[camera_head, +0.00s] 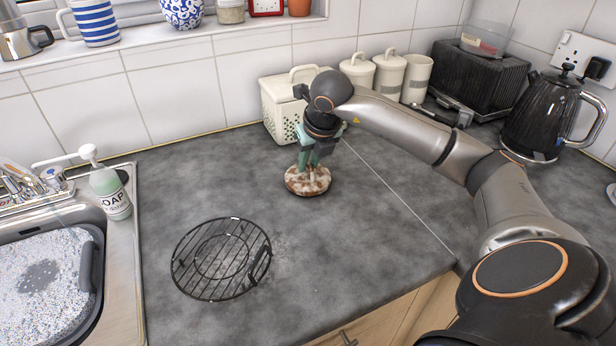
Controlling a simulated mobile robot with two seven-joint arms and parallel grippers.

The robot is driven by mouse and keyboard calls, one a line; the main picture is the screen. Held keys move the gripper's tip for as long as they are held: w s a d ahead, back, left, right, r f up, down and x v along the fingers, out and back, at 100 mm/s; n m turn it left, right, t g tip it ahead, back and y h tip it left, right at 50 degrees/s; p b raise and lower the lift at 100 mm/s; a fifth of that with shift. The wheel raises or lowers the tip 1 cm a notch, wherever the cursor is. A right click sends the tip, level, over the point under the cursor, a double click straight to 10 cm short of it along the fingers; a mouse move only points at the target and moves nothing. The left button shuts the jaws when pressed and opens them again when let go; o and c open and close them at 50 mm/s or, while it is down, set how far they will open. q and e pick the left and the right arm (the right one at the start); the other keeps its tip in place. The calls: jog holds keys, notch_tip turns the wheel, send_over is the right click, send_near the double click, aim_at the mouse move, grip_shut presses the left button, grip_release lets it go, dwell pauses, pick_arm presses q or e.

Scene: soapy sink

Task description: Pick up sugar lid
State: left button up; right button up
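Several white canisters stand against the back wall. The left canister (357,70) and the middle canister (389,73) have knobbed lids on. The right canister (416,79) shows no lid. No label on them is readable, so I cannot tell which lid is the sugar lid. My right gripper (307,163) points down over a round brown-and-white patched object (307,181) on the worktop. Its fingertips reach the top of this object. I cannot tell whether they grip it. My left gripper is out of view.
A white perforated bin (283,112) stands behind my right gripper. A round wire rack (222,258) lies on the worktop (370,265). A soap bottle (111,190) stands beside the foamy sink (45,275) at left. A black kettle (540,115) and a toaster (480,78) are at right.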

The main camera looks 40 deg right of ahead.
grip_shut()
dwell(1.0)
